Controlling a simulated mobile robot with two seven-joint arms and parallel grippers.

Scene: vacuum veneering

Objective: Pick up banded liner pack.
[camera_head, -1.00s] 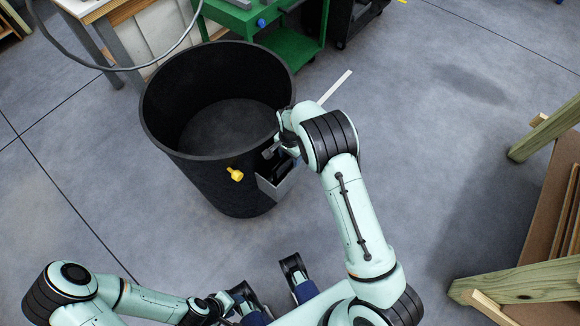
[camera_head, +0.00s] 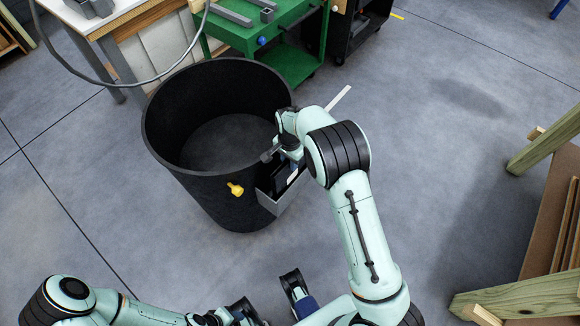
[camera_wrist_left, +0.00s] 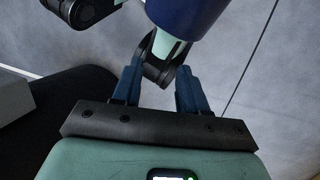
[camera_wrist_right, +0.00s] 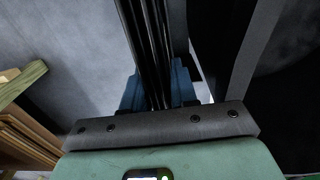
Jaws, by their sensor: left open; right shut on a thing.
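The banded liner pack is a black, folded bundle. In the right wrist view the pack (camera_wrist_right: 148,50) runs upright between the blue fingers of my right gripper (camera_wrist_right: 158,85), which is shut on it. In the head view the pack (camera_head: 280,174) shows as a dark piece with a pale patch, at the grey holder (camera_head: 285,197) on the side of the black bin (camera_head: 215,190). I cannot tell whether its lower end is still inside the holder. The right fingertips are hidden there. My left gripper (camera_wrist_left: 160,88) is open and empty; it also shows low in the head view (camera_head: 232,314).
A yellow knob (camera_head: 235,189) sticks out of the bin's side. A green cart (camera_head: 270,40) and a white-topped table (camera_head: 110,12) stand behind. A wooden-legged bench (camera_head: 545,200) is at the right. The floor between bin and bench is clear.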

